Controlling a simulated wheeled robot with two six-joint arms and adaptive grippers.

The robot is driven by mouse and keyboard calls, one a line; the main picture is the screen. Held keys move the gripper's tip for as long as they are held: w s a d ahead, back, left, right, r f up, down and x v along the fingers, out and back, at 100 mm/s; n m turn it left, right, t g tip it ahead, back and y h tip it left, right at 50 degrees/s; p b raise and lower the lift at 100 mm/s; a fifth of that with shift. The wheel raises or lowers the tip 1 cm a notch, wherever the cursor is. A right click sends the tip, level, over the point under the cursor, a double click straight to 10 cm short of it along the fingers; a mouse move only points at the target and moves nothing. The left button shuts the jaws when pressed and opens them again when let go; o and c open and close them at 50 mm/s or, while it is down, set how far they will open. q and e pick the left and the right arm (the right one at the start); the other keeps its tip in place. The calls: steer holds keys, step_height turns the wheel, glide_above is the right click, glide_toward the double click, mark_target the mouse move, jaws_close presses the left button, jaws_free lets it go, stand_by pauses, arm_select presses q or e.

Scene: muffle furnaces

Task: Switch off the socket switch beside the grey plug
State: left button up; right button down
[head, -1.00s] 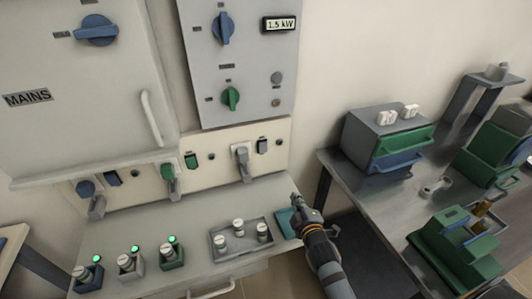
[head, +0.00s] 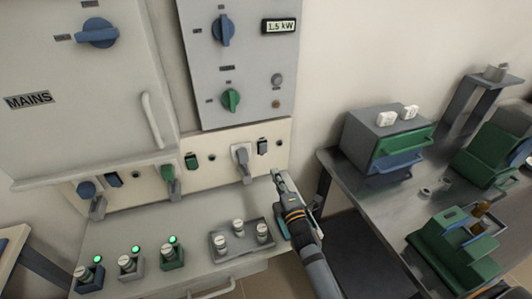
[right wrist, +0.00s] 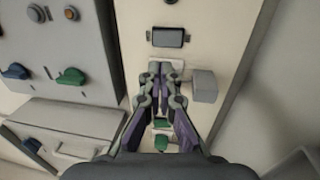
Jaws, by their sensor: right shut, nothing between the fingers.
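The grey plug (head: 243,168) sits in the rightmost socket of the cream strip below the panels. A dark rocker switch (head: 262,146) is just right of it; whether it is on or off is too small to tell. My right gripper (head: 277,176) is shut and empty, in front of the strip, below and right of the switch. In the right wrist view, the shut fingertips (right wrist: 164,69) appear below the dark switch (right wrist: 168,38), with the grey plug (right wrist: 205,86) to their right. I cannot tell that anything is touched. My left gripper is not in view.
A green plug (head: 172,187) with its green switch (head: 191,161) and a blue plug (head: 86,189) share the strip. A tray (head: 220,254) of small jars and lit holders stand on the ledge below. A side bench (head: 345,170) is at right.

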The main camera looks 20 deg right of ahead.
mark_target(263, 147)
steer(key=w, duration=0.3)
steer(key=w+r, duration=0.1)
steer(key=w, duration=0.6)
steer(key=shift+a+r, duration=0.15)
steer(key=p, duration=0.1)
steer(key=r+p, duration=0.1)
steer(key=p, duration=0.1)
steer(key=shift+w+r+g, duration=0.25)
steer(key=shift+w+g, duration=0.05)
steer(key=shift+f, duration=0.6)
